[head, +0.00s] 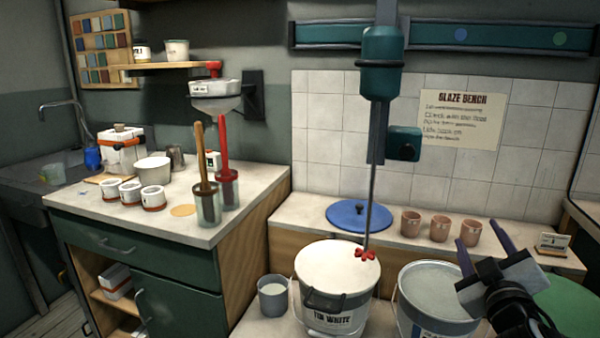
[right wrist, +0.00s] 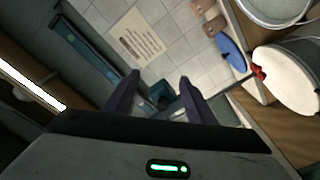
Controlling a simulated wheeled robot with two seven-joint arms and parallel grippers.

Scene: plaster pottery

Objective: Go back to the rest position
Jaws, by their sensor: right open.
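My right gripper (head: 483,232) is at the lower right of the head view, in front of the glaze bench and above the right-hand bucket (head: 435,292). Its two dark fingers are spread apart with nothing between them. In the right wrist view the same fingers (right wrist: 158,88) stand apart and empty, with the tiled wall (right wrist: 175,40) beyond them. My left gripper does not show in either view.
The tin white bucket (head: 325,312) stands under the mixer (head: 383,75), its red paddle at the white surface. Several terracotta cups (head: 439,228) and a blue lid (head: 358,215) sit behind. A grey cup (head: 272,296) stands left of the bucket. The left counter (head: 130,222) holds jars and brushes.

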